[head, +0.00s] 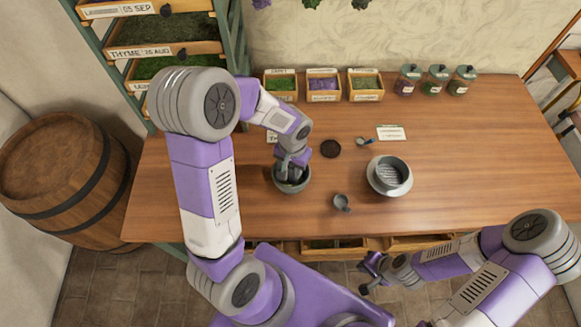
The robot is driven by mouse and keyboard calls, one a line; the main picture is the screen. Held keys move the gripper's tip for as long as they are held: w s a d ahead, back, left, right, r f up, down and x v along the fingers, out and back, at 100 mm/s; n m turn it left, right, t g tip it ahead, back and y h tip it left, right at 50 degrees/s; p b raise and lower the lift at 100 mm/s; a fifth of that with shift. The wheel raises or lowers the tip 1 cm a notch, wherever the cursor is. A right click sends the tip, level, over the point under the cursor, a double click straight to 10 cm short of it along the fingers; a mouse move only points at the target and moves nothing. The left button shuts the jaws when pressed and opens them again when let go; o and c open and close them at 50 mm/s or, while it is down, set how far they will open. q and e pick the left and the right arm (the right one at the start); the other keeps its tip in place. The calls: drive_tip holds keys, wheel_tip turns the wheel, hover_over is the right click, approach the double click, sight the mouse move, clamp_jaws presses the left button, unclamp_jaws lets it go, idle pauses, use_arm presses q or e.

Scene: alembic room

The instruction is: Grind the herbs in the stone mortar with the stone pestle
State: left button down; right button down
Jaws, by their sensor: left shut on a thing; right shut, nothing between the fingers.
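The stone mortar (293,188) is a dark grey bowl on the wooden table, left of the middle and close to the front edge. My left gripper (287,167) points down over the mortar, shut on the stone pestle, which is mostly hidden by the fingers and the mortar rim. The pestle's lower end seems to be inside the mortar. Any herbs in the mortar are hidden from this view. My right gripper (368,277) is shut and empty, in front of the table's front edge, away from the mortar.
A grey vessel (376,187), a small cup (342,203), a dark disc (330,149) and a small scoop (363,141) lie right of the mortar. Herb boxes (323,96) and lidded jars (436,81) line the back. A barrel (60,180) stands left. The table's right side is clear.

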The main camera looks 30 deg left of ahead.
use_arm(q)
drive_tip(key=shift+s+a+r, duration=0.1)
drive_tip(key=shift+a, duration=0.4)
drive_tip(key=shift+d, duration=0.7)
drive_tip(key=shift+a, duration=0.65)
drive_tip(key=shift+s+d+b, duration=0.25)
drive_tip(key=shift+s+b, duration=0.05)
drive_tip(key=shift+s, duration=0.15)
drive_tip(key=shift+w+d, duration=0.25)
drive_tip(key=shift+w, duration=0.45)
drive_tip(key=shift+s+a, duration=0.4)
drive_tip(key=shift+a, duration=0.1)
drive_tip(key=shift+w+d+f+b, duration=0.1)
drive_tip(key=shift+d+f+b, duration=0.15)
drive_tip(key=shift+d, duration=0.45)
drive_tip(key=shift+w+a+r, duration=0.15)
drive_tip(key=shift+a, duration=0.25)
drive_tip(key=shift+w+a, duration=0.1)
drive_tip(key=shift+a, duration=0.1)
drive_tip(key=shift+s+d, duration=0.15)
drive_tip(key=shift+s, duration=0.5)
